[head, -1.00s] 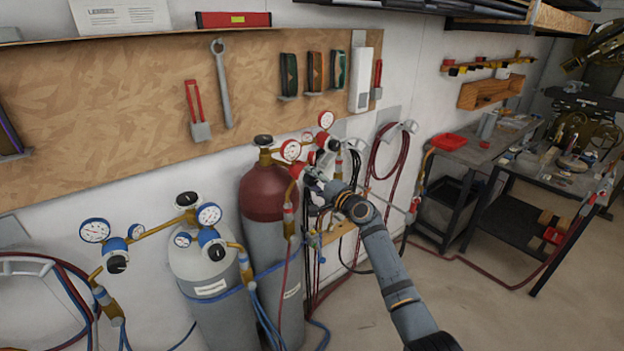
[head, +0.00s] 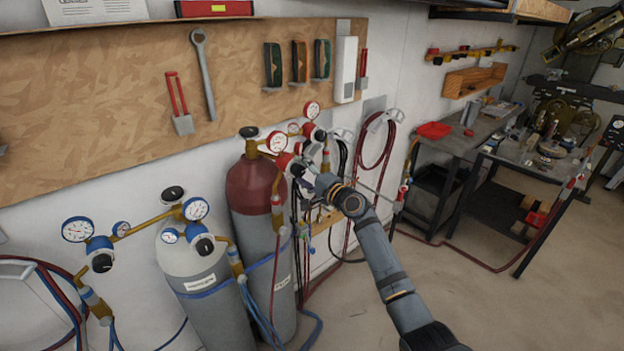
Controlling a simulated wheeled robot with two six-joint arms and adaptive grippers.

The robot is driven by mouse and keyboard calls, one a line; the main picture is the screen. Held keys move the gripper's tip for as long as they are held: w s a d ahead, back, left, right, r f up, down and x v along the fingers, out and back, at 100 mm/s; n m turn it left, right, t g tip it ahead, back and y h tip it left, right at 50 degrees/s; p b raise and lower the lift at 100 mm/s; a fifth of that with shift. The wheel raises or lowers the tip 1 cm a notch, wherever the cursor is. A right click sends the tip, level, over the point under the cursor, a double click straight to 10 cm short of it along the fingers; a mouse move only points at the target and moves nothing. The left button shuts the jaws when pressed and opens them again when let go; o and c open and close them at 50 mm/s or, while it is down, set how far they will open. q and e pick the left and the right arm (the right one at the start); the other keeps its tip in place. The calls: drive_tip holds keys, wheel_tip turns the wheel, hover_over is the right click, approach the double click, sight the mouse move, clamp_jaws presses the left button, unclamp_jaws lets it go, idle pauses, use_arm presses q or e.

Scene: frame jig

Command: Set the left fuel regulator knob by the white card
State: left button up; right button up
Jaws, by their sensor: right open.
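The maroon-topped fuel cylinder (head: 252,188) stands by the wall and carries red fuel regulators with red-rimmed gauges. The left fuel regulator (head: 281,161) has a dark knob (head: 297,170) facing my right gripper. My right gripper (head: 308,184) is open, just right of and below this knob. It looks slightly apart from it, though contact is hard to judge. The knob's exact setting is too small to read. A white printed sheet (head: 95,11) lies at the top left; its text is not legible, and I cannot tell whether it is the card. My left gripper is out of view.
A grey cylinder (head: 190,255) with blue-gauge regulators stands to the left. A second red regulator (head: 312,132) sits close behind the right gripper. Hoses hang on the wall and run down around the cylinders. A workbench (head: 470,140) stands at the right, with open floor before it.

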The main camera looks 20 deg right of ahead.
drive_tip(key=v, duration=1)
drive_tip(key=shift+s, duration=0.3)
drive_tip(key=shift+d, duration=0.1)
drive_tip(key=s+d+f+n+g+h, duration=0.1)
drive_tip(key=d+f+g+h, duration=0.15)
drive_tip(key=f, duration=0.95)
drive_tip(key=s+d+f+g+h, duration=0.1)
drive_tip(key=s+d+f+h, duration=0.15)
drive_tip(key=f, duration=1.05)
drive_tip(key=s+d+f+n+g+h+b, duration=0.15)
drive_tip(key=s+f, duration=0.35)
drive_tip(key=f, duration=0.5)
drive_tip(key=s+d+f+n+g, duration=0.1)
drive_tip(key=s+f+n+g, duration=0.15)
drive_tip(key=s+f, duration=0.45)
drive_tip(key=s+a+f+n+g, duration=0.1)
drive_tip(key=s+f+n+g, duration=0.25)
drive_tip(key=s+f, duration=1.25)
drive_tip(key=s+a+f+n+g, duration=0.1)
drive_tip(key=s+f, duration=0.2)
drive_tip(key=s, duration=0.4)
drive_tip(key=s+a+f+n+g+b, duration=0.1)
drive_tip(key=s+a+f+n+g, duration=0.1)
drive_tip(key=s, duration=0.6)
drive_tip(key=s+a+f+n+g, duration=0.1)
drive_tip(key=s+a+f+n, duration=0.1)
drive_tip(key=s+f, duration=0.3)
drive_tip(key=s, duration=0.3)
drive_tip(key=shift+g, duration=0.4)
